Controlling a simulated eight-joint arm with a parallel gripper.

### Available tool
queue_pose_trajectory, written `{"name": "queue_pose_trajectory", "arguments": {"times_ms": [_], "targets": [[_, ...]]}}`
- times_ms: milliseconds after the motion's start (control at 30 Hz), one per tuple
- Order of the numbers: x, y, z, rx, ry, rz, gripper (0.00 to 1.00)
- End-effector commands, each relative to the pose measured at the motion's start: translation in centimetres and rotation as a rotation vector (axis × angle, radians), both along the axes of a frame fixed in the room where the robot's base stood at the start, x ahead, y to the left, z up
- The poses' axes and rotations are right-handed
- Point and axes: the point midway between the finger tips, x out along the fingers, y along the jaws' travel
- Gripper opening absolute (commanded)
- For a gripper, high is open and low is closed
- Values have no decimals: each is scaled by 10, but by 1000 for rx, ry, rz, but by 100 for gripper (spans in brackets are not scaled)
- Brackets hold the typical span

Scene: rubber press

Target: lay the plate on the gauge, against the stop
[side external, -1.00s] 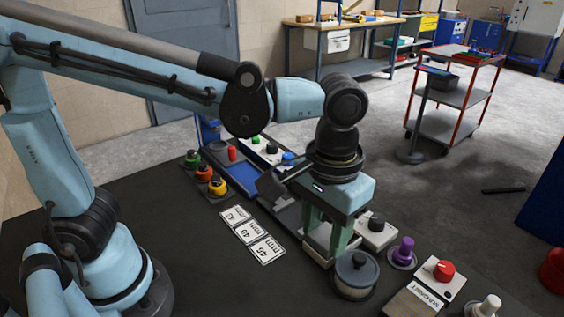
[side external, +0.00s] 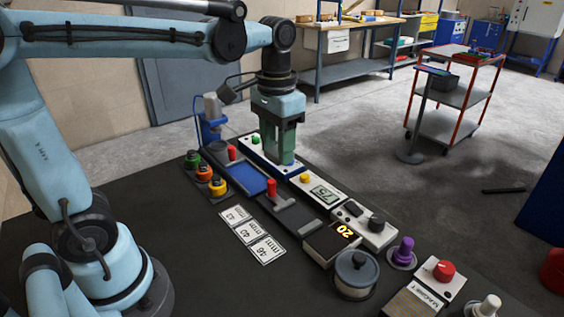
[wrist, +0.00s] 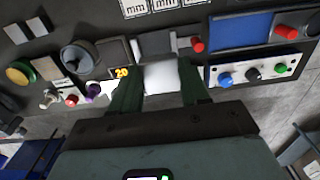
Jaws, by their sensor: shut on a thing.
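My gripper (side external: 280,161) points down above the row of panels at the back of the bench. In the wrist view its two green fingers (wrist: 161,97) stand apart, with a pale, bright patch between them. This seems to be the plate, but I cannot clearly separate it from the white panel below. In the side view the plate is largely hidden by the fingers. What looks like the gauge, a dark bed (side external: 296,217) with a grey crossbar as its stop (side external: 301,204) and a red handle (side external: 271,188), lies in front and to the right, with nothing visible on it.
A white panel reading 75 (side external: 325,194), a 20 display (side external: 343,233) and a dark lidded pot (side external: 356,273) are at the right. Number cards (side external: 248,232) lie in front.

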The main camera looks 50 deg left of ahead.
Motion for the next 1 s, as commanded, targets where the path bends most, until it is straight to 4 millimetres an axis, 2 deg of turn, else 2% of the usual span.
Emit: {"name": "queue_pose_trajectory", "arguments": {"times_ms": [133, 267, 1000], "targets": [[0, -3, -1, 0, 0, 27, 5], [0, -12, -5, 0, 0, 130, 5], [-19, -99, -42, 1, -2, 1208, 5]]}}
